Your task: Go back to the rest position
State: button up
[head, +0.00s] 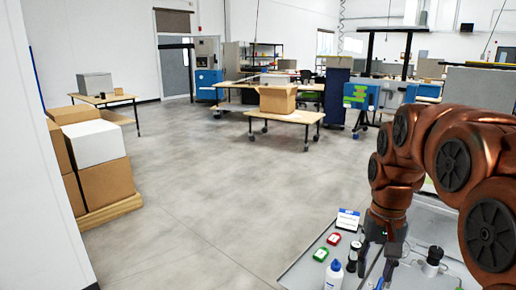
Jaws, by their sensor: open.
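My gripper (376,266) hangs at the end of my copper-coloured arm at the lower right, pointing down over a grey work table (300,270). Its two dark fingers are apart, and I see nothing held between them. Right beside it on the left stands a small dark cylinder (354,256); I cannot tell whether they touch. A black part with a knob (433,262) stands to the right of the gripper. My arm hides much of the table's right side.
On the table are a red piece (333,239), a green piece (320,254), a white bottle (334,275) and a blue-and-white card (347,219). Stacked boxes (97,160) stand at the left wall. The grey floor (200,180) between is clear. Desks stand farther back.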

jog(key=s+a+f+n+p, duration=0.1)
jog(key=s+a+f, duration=0.2)
jog(key=s, duration=0.8)
jog(key=s+a+f+n+p, duration=0.1)
jog(key=s+a+f+n, duration=0.1)
jog(key=s, duration=1)
jog(key=shift+s+a+f+g+p, duration=0.2)
jog(key=shift+a+f+g+p, duration=0.15)
jog(key=shift+a+f, duration=0.25)
jog(key=shift+d, duration=0.1)
